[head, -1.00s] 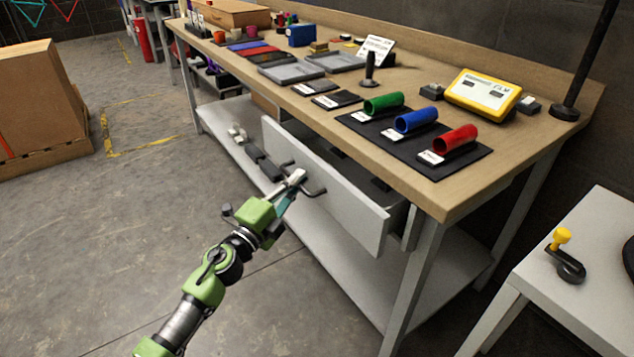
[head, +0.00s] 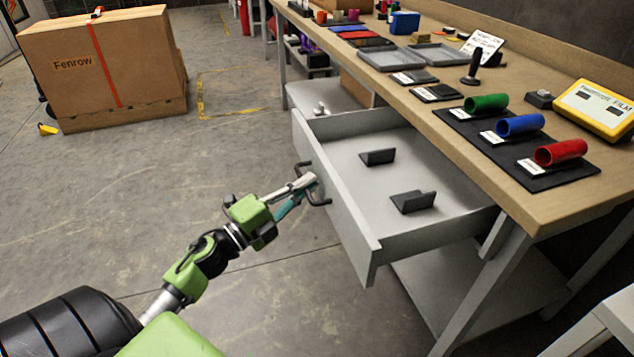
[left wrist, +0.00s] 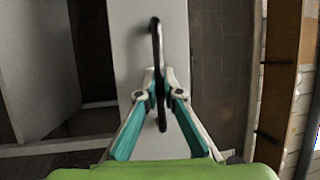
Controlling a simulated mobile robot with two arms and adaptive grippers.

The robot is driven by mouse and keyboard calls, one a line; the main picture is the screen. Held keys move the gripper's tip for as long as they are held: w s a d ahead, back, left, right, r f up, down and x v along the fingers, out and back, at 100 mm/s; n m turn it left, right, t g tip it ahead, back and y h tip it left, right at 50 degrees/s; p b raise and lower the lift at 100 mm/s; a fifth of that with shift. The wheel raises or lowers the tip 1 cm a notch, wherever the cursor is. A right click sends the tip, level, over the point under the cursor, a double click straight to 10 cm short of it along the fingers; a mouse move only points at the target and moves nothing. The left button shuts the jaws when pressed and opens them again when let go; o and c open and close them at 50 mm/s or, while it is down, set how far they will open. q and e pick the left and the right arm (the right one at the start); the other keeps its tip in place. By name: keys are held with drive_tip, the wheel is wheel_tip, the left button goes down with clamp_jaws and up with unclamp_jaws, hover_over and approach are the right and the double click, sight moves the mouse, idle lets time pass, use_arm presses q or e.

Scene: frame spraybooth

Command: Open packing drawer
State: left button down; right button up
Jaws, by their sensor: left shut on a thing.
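The packing drawer (head: 345,215) is under the workbench and is pulled well out, with its inside visible. Two dark brackets, one farther back (head: 378,156) and one nearer (head: 412,202), stand on its floor. Its black bar handle (head: 322,203) is on the front face. My left gripper (head: 308,182) is shut on the handle. In the left wrist view the fingertips (left wrist: 160,88) close around the handle (left wrist: 156,45) with the pale drawer front behind it. My right gripper is not in view.
The workbench top (head: 480,120) carries red, blue and green tubes on a dark mat, grey trays and a yellow box (head: 597,108). A large cardboard box (head: 105,65) stands on the floor at the back left. The floor left of the drawer is clear.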

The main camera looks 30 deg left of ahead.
use_arm(q)
drive_tip(key=shift+s, duration=0.1)
drive_tip(key=c, duration=2.4)
unclamp_jaws()
drive_tip(key=shift+c, duration=0.2)
drive_tip(key=shift+a, duration=0.1)
drive_tip(key=v, duration=1.2)
